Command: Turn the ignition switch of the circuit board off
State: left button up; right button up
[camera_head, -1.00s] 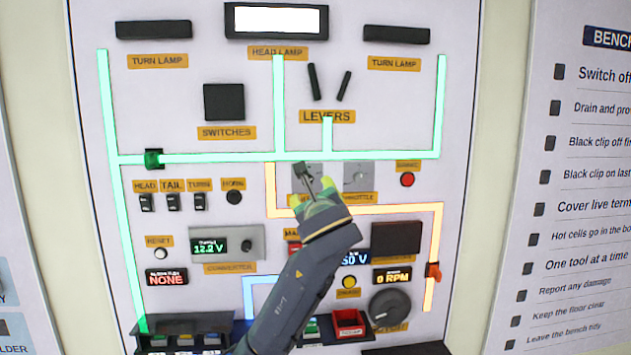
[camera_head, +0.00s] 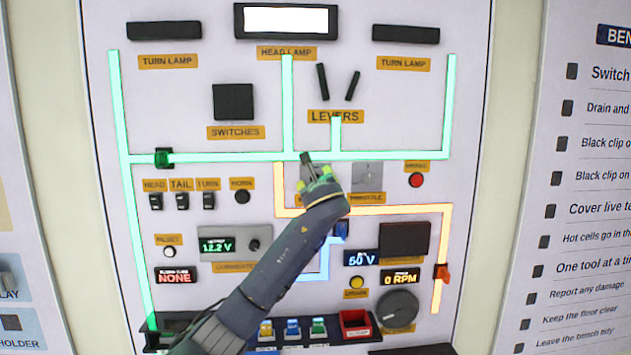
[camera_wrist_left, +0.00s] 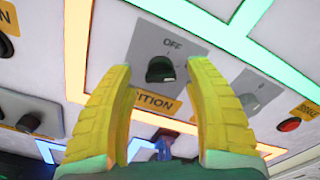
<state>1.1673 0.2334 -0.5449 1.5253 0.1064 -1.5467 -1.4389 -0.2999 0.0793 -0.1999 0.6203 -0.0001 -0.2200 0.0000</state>
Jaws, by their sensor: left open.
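The ignition switch is a dark rotary knob (camera_wrist_left: 161,69) on a grey plate (camera_wrist_left: 145,47), with "OFF" printed above it and a partly covered label ending in "ITION" below. In the wrist view my left gripper (camera_wrist_left: 163,80) is open. Its two yellow fingers stand on either side of the knob, with gaps visible between them and it. I cannot tell how deep the fingertips reach. The circuit board (camera_head: 225,85) is a white upright panel. My right gripper is not in view.
A throttle plate (camera_head: 367,175) is just right of the gripper, with a red button (camera_head: 416,180) beyond it. Glowing green (camera_head: 230,158) and orange (camera_head: 400,209) lines cross the panel. A parts rack (camera_head: 235,342) sticks out along the bottom.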

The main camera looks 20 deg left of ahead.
pick_arm(q)
jog(key=shift+x, duration=1.15)
jog(key=shift+c, duration=0.4)
grip_shut()
